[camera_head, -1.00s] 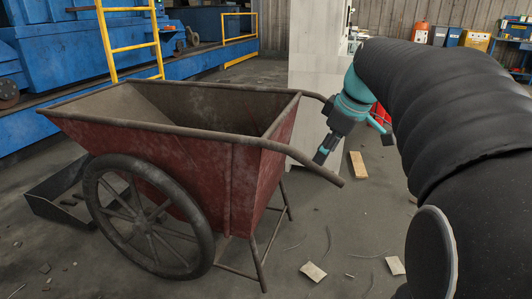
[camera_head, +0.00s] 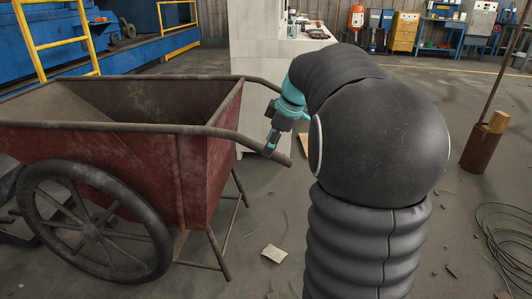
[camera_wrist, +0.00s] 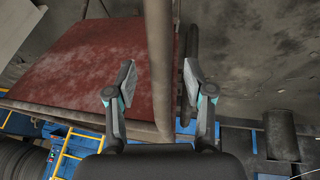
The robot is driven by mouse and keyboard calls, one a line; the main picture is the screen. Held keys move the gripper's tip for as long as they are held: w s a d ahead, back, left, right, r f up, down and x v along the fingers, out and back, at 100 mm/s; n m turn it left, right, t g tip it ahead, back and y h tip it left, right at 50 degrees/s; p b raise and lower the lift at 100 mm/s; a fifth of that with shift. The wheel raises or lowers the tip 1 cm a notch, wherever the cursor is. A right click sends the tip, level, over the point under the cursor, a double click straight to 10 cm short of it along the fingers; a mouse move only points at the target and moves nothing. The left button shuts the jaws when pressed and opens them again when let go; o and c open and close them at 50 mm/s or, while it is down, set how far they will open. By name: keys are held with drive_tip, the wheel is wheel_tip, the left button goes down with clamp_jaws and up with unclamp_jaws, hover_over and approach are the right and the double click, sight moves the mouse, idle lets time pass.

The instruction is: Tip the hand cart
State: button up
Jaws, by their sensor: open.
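The hand cart (camera_head: 206,178) stands at the left in the head view. Its rusty red tray is upright, and its large spoked wheel (camera_head: 92,222) and legs stand on the floor. Two bar handles reach right from the tray. In the wrist view the open fingers (camera_wrist: 158,72) stand on either side of the handle bar (camera_wrist: 160,36), with gaps showing on both sides. The red tray wall (camera_wrist: 75,60) lies beyond. I cannot tell how deep the bar sits between the fingers.
A pale cabinet (camera_head: 255,75) stands behind the handles. A pale scrap (camera_head: 274,253) lies on the floor near the legs. A rusty post (camera_head: 482,148) and cable coils (camera_head: 505,235) are at the right. Open floor lies right of the cart.

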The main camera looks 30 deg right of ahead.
drive_tip(key=shift+x, duration=1.9)
drive_tip(key=shift+c, duration=0.3)
clamp_jaws()
